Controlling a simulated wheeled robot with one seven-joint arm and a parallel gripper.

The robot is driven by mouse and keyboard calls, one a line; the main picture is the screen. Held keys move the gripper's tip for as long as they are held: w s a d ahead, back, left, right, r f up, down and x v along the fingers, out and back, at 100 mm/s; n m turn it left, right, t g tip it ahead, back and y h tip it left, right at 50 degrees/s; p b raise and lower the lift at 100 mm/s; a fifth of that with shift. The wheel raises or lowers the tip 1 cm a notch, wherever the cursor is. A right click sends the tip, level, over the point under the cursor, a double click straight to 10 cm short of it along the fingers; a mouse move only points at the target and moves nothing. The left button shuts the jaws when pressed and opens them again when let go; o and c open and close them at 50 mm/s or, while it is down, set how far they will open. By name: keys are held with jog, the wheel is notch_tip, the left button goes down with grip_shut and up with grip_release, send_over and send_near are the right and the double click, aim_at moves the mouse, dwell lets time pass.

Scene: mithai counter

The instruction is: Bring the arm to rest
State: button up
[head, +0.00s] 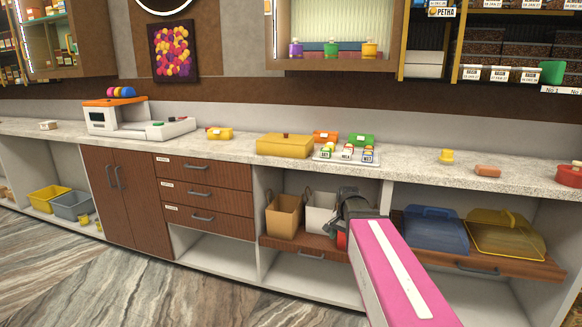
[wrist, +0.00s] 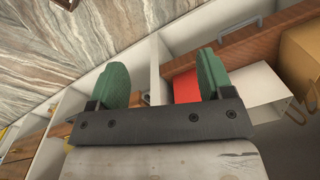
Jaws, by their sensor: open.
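My arm reaches up from the bottom of the head view, with a pink and white link in front of the lower shelves. My gripper (head: 352,206) is at its far end, low in front of the counter, beside the white bag. In the wrist view my gripper (wrist: 162,70) shows two green finger pads spread wide apart. Nothing is held between them. A red item (wrist: 186,88) shows behind the right finger, with a white bag (wrist: 255,92) beyond it. In the head view the arm hides part of the shelf and most of the red item (head: 342,241).
Above is the countertop (head: 407,168) with a yellow box (head: 285,147). The floor (head: 130,285) at left is clear.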

jog(key=s+f+n, duration=0.7)
jog(key=s+f, duration=0.4)
jog(key=f, duration=0.1)
jog(key=shift+f+h, duration=0.15)
jog(key=shift+h, duration=0.15)
jog(key=shift+a, duration=0.1)
